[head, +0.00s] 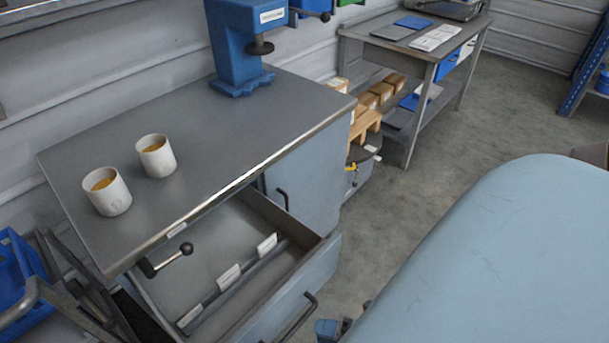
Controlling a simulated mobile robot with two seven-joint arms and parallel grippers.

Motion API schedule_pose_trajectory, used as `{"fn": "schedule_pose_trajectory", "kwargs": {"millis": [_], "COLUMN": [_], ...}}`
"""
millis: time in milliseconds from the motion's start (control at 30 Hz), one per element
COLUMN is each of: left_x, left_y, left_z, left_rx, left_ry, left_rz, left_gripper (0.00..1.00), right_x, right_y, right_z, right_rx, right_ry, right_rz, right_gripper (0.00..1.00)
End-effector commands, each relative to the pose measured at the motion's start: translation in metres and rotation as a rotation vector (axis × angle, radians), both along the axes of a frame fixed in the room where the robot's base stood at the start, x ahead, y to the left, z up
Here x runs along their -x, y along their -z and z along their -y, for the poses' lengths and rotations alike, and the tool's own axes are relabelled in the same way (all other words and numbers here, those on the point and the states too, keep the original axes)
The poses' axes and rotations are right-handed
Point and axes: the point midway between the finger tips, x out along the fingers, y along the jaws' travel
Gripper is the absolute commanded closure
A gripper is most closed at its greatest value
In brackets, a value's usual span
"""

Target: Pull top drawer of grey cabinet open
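The grey cabinet (225,130) stands at the left with a dark grey top. Its top drawer (205,262) is pulled well out, and I see down into it. A divider strip with several white labels (229,277) lies inside. The drawer's pale blue-grey front has a dark bar handle (303,318) that runs off the bottom edge. A small blue and dark part, seemingly my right gripper (334,328), shows at the bottom edge, just right of the handle and apart from it. Most of it is cut off, so its fingers cannot be judged. My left gripper is not in view.
Two white cups (107,191) and a blue press (238,45) stand on the cabinet top. A workbench (410,40) stands behind.

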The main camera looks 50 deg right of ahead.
Motion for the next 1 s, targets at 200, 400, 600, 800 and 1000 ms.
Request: {"fn": "schedule_pose_trajectory", "kwargs": {"millis": [200,400,600,800,1000], "left_x": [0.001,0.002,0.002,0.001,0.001], "left_y": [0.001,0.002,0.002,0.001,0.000], "left_z": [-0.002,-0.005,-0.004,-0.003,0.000], "left_rx": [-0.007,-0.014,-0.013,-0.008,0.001], "left_ry": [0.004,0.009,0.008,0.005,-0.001], "left_rz": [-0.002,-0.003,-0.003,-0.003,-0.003], "left_gripper": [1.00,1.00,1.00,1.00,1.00], "right_x": [0.041,0.058,0.061,0.061,0.061], "right_y": [-0.008,-0.012,-0.013,-0.013,-0.013], "right_z": [0.018,0.027,0.028,0.028,0.028], "right_rx": [0.000,0.000,-0.001,0.000,0.000], "right_ry": [0.000,0.000,0.000,0.000,0.000], "right_rz": [-0.002,0.001,0.002,0.001,0.001], "right_gripper": [0.60,0.60,0.60,0.60,0.60]}}
